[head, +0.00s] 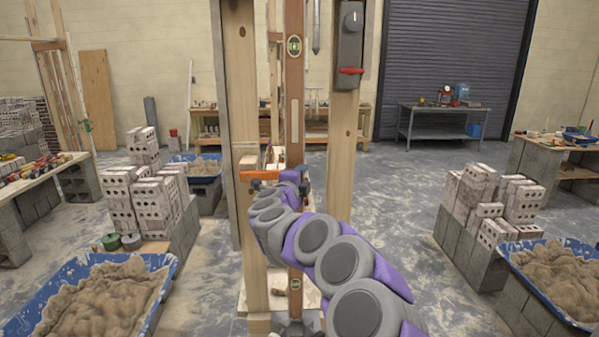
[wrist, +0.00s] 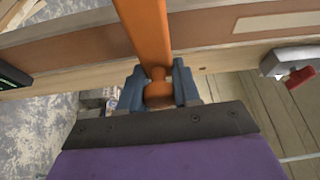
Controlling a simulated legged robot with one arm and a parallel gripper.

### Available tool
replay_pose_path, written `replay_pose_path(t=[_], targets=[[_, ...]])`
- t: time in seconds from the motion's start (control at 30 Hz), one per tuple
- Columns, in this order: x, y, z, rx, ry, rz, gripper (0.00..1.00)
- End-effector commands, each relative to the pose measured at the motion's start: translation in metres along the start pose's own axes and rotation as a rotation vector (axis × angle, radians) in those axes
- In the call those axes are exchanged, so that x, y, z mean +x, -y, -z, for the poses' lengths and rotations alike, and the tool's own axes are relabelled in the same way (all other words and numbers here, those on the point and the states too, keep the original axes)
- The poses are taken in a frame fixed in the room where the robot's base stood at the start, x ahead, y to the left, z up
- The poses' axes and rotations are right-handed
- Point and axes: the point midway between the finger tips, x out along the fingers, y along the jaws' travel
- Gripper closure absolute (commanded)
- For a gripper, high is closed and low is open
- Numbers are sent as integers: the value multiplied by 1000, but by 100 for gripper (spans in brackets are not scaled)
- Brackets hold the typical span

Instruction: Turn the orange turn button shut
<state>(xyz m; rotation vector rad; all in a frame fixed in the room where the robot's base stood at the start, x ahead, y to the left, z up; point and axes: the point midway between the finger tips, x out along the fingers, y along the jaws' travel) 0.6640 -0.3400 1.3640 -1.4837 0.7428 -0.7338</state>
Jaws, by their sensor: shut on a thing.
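The orange turn button (head: 260,175) is a flat bar lying roughly level across the wooden uprights in the head view. In the wrist view the orange turn button (wrist: 146,32) runs up from between the jaws and crosses a brown wooden strip. My gripper (wrist: 159,92) is shut on its near end, with one blue-grey jaw on each side of a rounded orange part. In the head view my gripper (head: 290,178) is at the bar's right end, and my purple and grey arm hides part of the uprights below.
A brown wooden spirit level (head: 294,90) stands upright by the post (head: 241,90). A grey box with a red lever (head: 350,70) is on the right post. Mortar tubs (head: 95,300) and stacked bricks (head: 505,205) stand on either side. Open floor lies behind.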

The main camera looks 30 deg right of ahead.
Motion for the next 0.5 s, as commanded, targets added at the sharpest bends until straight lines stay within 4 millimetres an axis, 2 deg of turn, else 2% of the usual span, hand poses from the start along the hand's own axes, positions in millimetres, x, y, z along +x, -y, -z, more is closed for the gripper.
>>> replay_pose_path(t=[0.5], targets=[[0,-12,1,54,-3,-29,100]])
